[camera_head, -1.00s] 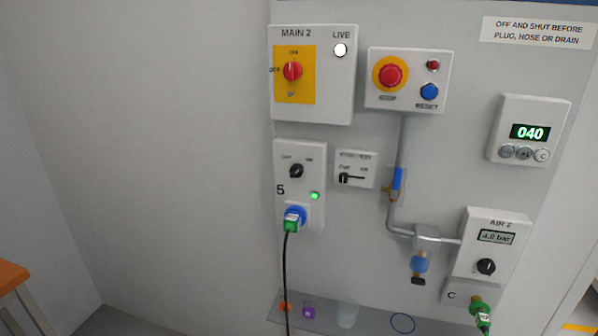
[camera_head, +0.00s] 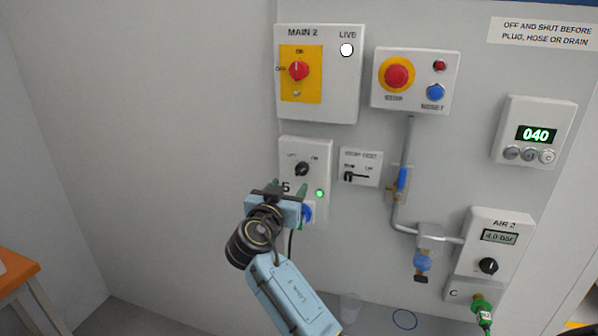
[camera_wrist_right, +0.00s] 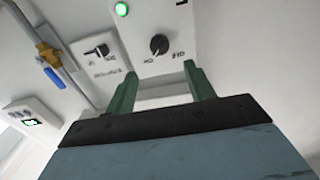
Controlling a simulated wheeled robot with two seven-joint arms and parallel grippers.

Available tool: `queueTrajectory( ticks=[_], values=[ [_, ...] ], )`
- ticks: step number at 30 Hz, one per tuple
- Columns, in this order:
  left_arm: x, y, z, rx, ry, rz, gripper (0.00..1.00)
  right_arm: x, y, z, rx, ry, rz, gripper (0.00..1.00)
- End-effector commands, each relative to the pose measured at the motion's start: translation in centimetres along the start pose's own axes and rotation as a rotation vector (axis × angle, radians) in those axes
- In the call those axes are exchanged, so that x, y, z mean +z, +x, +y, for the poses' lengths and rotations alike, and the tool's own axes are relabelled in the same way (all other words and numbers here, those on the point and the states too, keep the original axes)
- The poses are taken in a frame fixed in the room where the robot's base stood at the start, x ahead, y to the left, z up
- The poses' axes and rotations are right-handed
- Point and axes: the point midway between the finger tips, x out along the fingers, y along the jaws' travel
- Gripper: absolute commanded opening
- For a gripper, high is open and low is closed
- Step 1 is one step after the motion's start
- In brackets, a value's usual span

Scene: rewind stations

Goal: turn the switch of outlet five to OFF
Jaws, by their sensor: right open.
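The outlet five box (camera_head: 318,150) is a pale panel on the wall with a black rotary switch (camera_head: 302,169) between OFF and ON marks. The switch appears turned toward ON, and a green lamp (camera_head: 319,193) is lit. My right gripper (camera_head: 289,184) is open and empty, in front of the lower part of the box, below the switch. In the right wrist view, upside down, the switch (camera_wrist_right: 159,44) lies just beyond the gap between the green fingers (camera_wrist_right: 160,72), not touched. The gripper partly hides the number 5 and the blue plug socket (camera_head: 308,212). My left gripper is not in view.
The MAIN 2 box (camera_head: 350,90) is above. A small switch plate (camera_head: 360,167) and a pipe with a blue valve handle (camera_head: 402,180) stand to the right. A black cable hangs below the socket. The wall to the left is bare.

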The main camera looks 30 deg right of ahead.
Motion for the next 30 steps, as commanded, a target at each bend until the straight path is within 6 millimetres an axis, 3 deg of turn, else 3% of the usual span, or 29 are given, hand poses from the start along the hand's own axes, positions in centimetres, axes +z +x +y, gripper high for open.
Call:
queueTrajectory(
  ticks=[6, 12, 18, 26, 30],
  values=[
    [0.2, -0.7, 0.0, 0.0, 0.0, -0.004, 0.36, -0.2, 4.9, 0.1, 0.002, -0.005, 0.002, 0.54],
    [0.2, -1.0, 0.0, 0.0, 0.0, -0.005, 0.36, 0.0, 7.9, 0.0, 0.0, -0.003, 0.0, 0.54],
    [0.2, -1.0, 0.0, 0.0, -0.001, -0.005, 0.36, 0.1, 9.1, 0.0, -0.001, -0.002, -0.001, 0.54],
    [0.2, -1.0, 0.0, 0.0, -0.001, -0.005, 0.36, 0.1, 9.2, 0.0, -0.002, -0.002, -0.002, 0.54],
    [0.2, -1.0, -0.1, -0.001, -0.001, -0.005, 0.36, 0.1, 9.2, 0.0, -0.002, -0.002, -0.002, 0.38]
  ],
)
